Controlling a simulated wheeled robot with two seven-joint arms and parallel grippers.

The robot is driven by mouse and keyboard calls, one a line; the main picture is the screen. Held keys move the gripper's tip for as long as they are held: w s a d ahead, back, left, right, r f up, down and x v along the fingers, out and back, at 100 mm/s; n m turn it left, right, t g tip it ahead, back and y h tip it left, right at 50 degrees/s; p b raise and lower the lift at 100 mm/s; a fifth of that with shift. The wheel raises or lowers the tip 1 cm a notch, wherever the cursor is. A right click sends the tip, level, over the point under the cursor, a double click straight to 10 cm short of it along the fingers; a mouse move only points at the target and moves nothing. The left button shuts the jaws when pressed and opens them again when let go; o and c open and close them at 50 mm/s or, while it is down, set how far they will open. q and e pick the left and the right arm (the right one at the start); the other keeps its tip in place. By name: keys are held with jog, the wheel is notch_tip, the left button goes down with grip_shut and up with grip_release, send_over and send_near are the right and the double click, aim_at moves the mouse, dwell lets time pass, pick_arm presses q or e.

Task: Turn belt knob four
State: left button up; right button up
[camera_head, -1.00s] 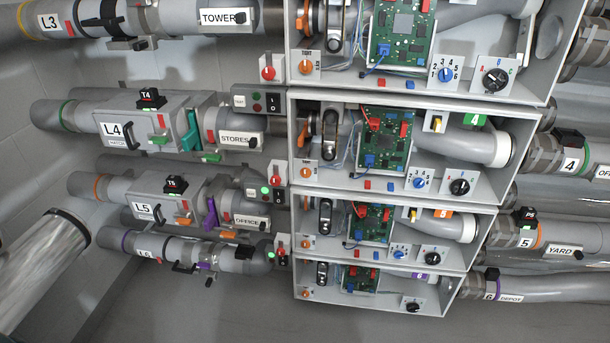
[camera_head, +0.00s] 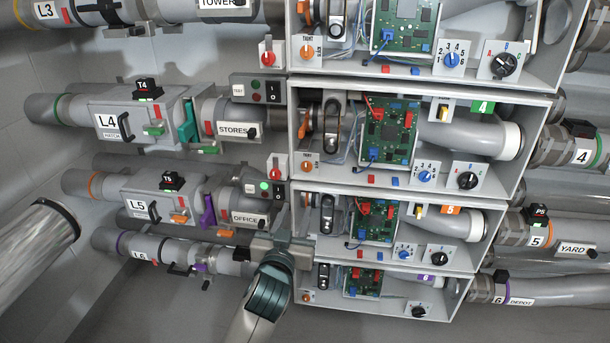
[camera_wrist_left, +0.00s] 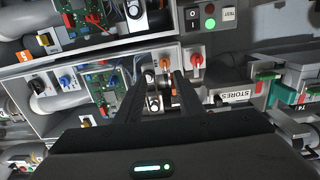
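Belt knob four is the small orange knob (camera_head: 305,168) on a white plate at the lower left of the box marked with a green 4. Its pointer angle is too small to read. In the wrist view the orange knob (camera_wrist_left: 164,63) shows between the two fingers of my left gripper (camera_wrist_left: 159,74). The fingers are apart with nothing between them that they hold, and contact with the knob is not visible. In the head view my left gripper (camera_head: 284,243) is below that knob, in front of the lower boxes. My right gripper is not in view.
A red knob (camera_head: 278,166) sits just left of belt knob four; it also shows in the wrist view (camera_wrist_left: 195,63). The box holds a green circuit board (camera_head: 386,135), a blue dial (camera_head: 425,176) and a black dial (camera_head: 467,180). The STORES pipe (camera_head: 232,129) runs at left.

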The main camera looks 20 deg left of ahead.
aim_at(306, 166)
pick_arm(q)
jog(key=shift+s+a+r, duration=0.1)
jog(key=shift+a+r, duration=0.05)
jog(key=shift+r, duration=0.45)
jog(key=shift+s+a+r, duration=0.1)
jog(key=shift+a+r, duration=0.05)
jog(key=shift+r, duration=0.45)
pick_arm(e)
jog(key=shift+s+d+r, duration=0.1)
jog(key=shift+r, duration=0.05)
pick_arm(q)
jog(key=shift+w, duration=0.2)
